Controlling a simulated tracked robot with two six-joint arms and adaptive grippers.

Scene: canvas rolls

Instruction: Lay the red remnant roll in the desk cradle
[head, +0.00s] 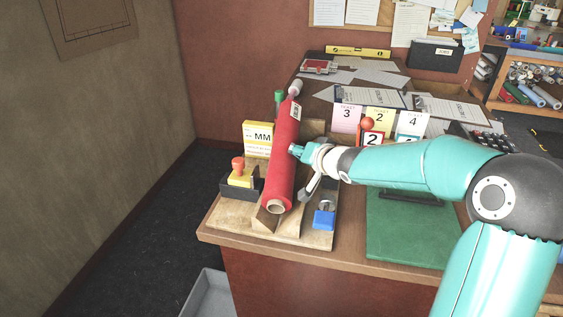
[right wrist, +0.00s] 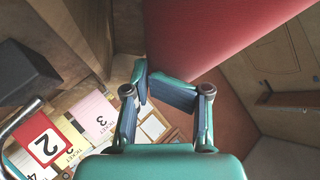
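The red remnant roll (head: 283,160) lies lengthwise over the wooden cradle (head: 268,218) on the desk's left end, its bare core end toward me. I cannot tell whether it rests fully on the cradle. My right gripper (head: 298,152) is just right of the roll's middle, touching it or very close. In the right wrist view the fingertips (right wrist: 149,82) nearly meet with nothing visible between them. The red roll (right wrist: 205,35) passes just beyond the tips there, and its far part is hidden behind the fingers. My left gripper is not in view.
A stamp (head: 240,175) in a dark tray and a yellow MM box (head: 257,138) stand left of the roll. A blue item (head: 324,215) sits right of its near end. Number cards (head: 347,117) stand behind my arm. The green mat (head: 405,235) has free room.

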